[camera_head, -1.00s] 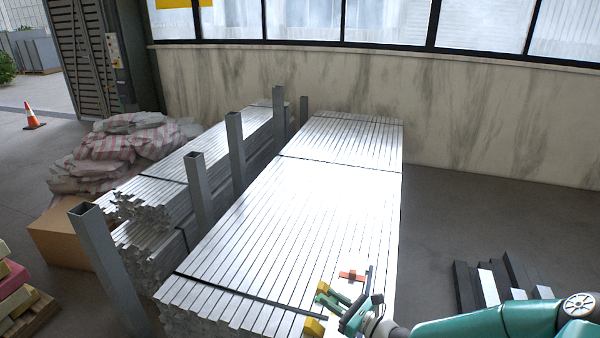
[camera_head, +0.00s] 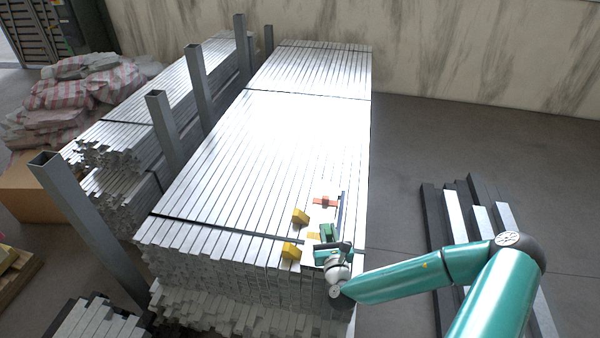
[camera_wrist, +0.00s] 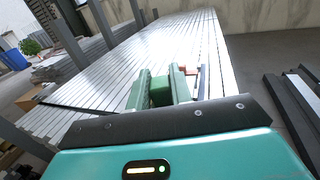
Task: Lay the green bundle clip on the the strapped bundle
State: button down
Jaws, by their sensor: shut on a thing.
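The strapped bundle (camera_head: 230,140) is a long stack of bright metal bars with dark straps across it. My gripper (camera_head: 328,234) is over the near right end of its top in the head view. In the wrist view my gripper (camera_wrist: 160,92) has its two green fingers shut on a green block, the green bundle clip (camera_wrist: 160,94). The clip is small and partly hidden by the fingers. I cannot tell whether it touches the bars. The bundle also stretches ahead in the wrist view (camera_wrist: 120,75).
A red-orange piece (camera_head: 325,202) and a dark thin bar (camera_head: 342,208) lie near my gripper. Yellow blocks (camera_head: 300,216) (camera_head: 291,251) are to its left. Grey posts (camera_head: 162,125) line the bundle's left side. Dark bars (camera_head: 430,220) lie on the floor to the right.

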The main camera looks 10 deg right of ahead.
jog(key=a+r+n+g+y, duration=0.55)
jog(key=n+y, duration=0.35)
jog(key=y, duration=0.4)
jog(key=s+f+n+g+y, duration=0.3)
jog(key=f+n+g+y, duration=0.1)
jog(key=g, duration=0.3)
jog(key=shift+s+a+f+n, duration=0.15)
jog(key=shift+s+f+n, duration=0.2)
jog(key=shift+n, duration=0.35)
jog(key=shift+w, duration=0.1)
jog(key=w+d+f, duration=0.1)
jog(key=w+f, duration=0.2)
jog(key=w, duration=0.1)
jog(key=w+d+f, duration=0.2)
jog(key=w+f, duration=0.1)
jog(key=w, duration=0.1)
jog(key=w+d+f, duration=0.1)
jog(key=w+f, duration=0.1)
jog(key=w, duration=0.2)
jog(key=shift+d+f, duration=0.35)
jog(key=shift+f, duration=0.05)
jog(key=shift+w+d+f, duration=0.15)
jog(key=shift+w+f, duration=0.1)
jog(key=shift+f, duration=0.15)
jog(key=shift+w+d+f, duration=0.1)
jog(key=shift+w+f, duration=0.1)
jog(key=shift+f, duration=1.35)
